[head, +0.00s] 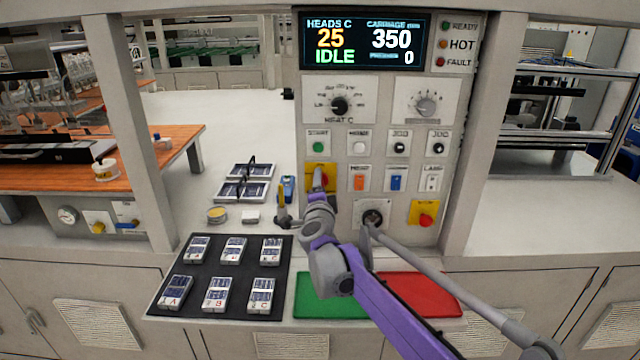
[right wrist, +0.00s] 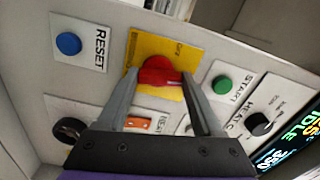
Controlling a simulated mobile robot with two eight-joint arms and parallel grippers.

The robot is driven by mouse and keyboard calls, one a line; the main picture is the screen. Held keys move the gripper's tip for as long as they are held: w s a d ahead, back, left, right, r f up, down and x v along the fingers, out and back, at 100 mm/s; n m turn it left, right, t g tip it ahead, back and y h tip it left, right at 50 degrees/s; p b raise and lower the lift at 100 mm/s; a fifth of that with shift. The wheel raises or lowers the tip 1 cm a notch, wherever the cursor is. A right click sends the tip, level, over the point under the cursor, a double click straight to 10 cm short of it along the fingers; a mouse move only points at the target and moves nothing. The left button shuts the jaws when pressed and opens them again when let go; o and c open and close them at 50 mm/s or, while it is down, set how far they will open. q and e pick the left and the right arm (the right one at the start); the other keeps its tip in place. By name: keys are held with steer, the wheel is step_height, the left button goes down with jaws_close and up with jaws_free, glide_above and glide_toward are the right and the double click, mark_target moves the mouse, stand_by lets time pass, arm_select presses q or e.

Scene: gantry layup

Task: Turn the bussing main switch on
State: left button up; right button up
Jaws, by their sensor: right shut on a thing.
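The main switch is a red rotary handle (right wrist: 160,74) on a yellow plate (right wrist: 178,47), at the left of the control panel. In the head view its yellow plate (head: 318,171) is partly hidden by my right gripper (head: 319,182). In the right wrist view my right gripper (right wrist: 159,84) has one finger on each side of the red handle and is shut on it. The plate's lettering is too small to read, so I cannot tell whether the handle stands at on or off. My left gripper is not in view.
The display (head: 364,42) reads 25, 350, IDLE and 0. A green start button (head: 318,147), a heat knob (head: 340,105) and a red button on yellow (head: 426,219) are nearby. A black mat (head: 220,290) with small packs and green (head: 325,302) and red (head: 425,290) pads lie below.

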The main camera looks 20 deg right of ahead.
steer(key=shift+m, duration=1.1)
steer(key=shift+p, duration=0.3)
steer(key=o, duration=1.4)
steer(key=shift+c, duration=0.2)
steer(key=b+v, duration=0.1)
steer(key=v, duration=1)
steer(key=shift+b, duration=0.3)
steer(key=shift+w, duration=0.1)
